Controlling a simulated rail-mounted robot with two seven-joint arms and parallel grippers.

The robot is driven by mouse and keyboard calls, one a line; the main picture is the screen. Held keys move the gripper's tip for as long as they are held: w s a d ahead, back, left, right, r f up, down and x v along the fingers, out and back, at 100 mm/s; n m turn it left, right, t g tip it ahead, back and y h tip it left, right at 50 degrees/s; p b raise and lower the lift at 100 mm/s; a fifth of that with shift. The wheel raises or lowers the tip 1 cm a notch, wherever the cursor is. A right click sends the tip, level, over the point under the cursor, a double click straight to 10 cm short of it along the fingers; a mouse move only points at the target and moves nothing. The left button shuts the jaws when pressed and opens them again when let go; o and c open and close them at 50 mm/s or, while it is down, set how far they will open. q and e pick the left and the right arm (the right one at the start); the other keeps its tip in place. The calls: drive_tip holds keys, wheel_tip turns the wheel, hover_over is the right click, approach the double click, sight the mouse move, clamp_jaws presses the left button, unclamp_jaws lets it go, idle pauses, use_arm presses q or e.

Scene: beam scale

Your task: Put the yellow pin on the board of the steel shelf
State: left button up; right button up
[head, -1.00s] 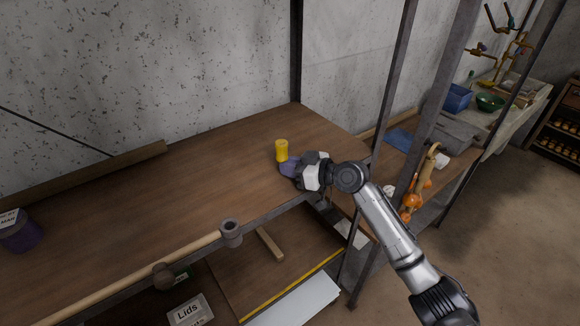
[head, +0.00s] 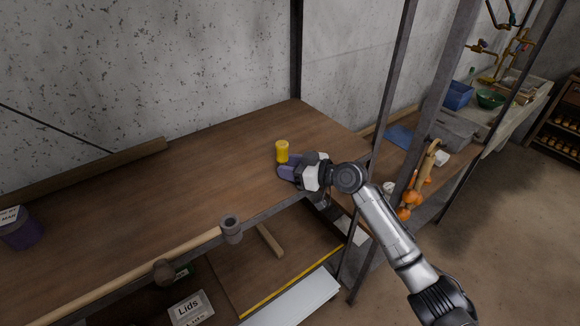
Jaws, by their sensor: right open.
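The yellow pin (head: 282,151), a short upright cylinder, stands on the brown wooden board (head: 190,190) of the steel shelf, near its right end. My right gripper (head: 284,170) is open at the near side of the pin, low over the board. Its purple-grey fingers look empty and the pin seems to be clear of them, though a fingertip may still touch its base. My left gripper is not in view.
A steel post (head: 392,85) stands right of the board, close to my right arm. A wooden pole (head: 150,265) runs along the board's front edge. A purple container (head: 18,228) sits at the far left. The board's middle is clear.

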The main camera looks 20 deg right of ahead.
drive_tip(key=shift+d+r, duration=0.1)
drive_tip(key=shift+r, duration=0.05)
drive_tip(key=b+v, duration=0.3)
drive_tip(key=v, duration=0.8)
drive_tip(key=shift+s+d, duration=0.25)
drive_tip(key=shift+s, duration=0.1)
drive_tip(key=s+a+f+m+g+h, duration=0.15)
drive_tip(key=s+a+f, duration=0.25)
drive_tip(key=s+f, duration=0.65)
drive_tip(key=s+a+f+g+h, duration=0.3)
drive_tip(key=s+a+f, duration=0.3)
drive_tip(key=f, duration=0.8)
drive_tip(key=s+d+f+m+g+h, duration=0.1)
drive_tip(key=s+f+m+h, duration=0.1)
drive_tip(key=s, duration=0.9)
drive_tip(key=s+d+f+m+g+h, duration=0.2)
drive_tip(key=s+f+m+h, duration=0.1)
drive_tip(key=s, duration=0.9)
wheel_tip(320, 180, down, 2)
drive_tip(key=shift+d+f+h, duration=0.1)
drive_tip(key=shift+d+h, duration=0.15)
drive_tip(key=shift+h, duration=0.2)
drive_tip(key=shift+s, duration=0.1)
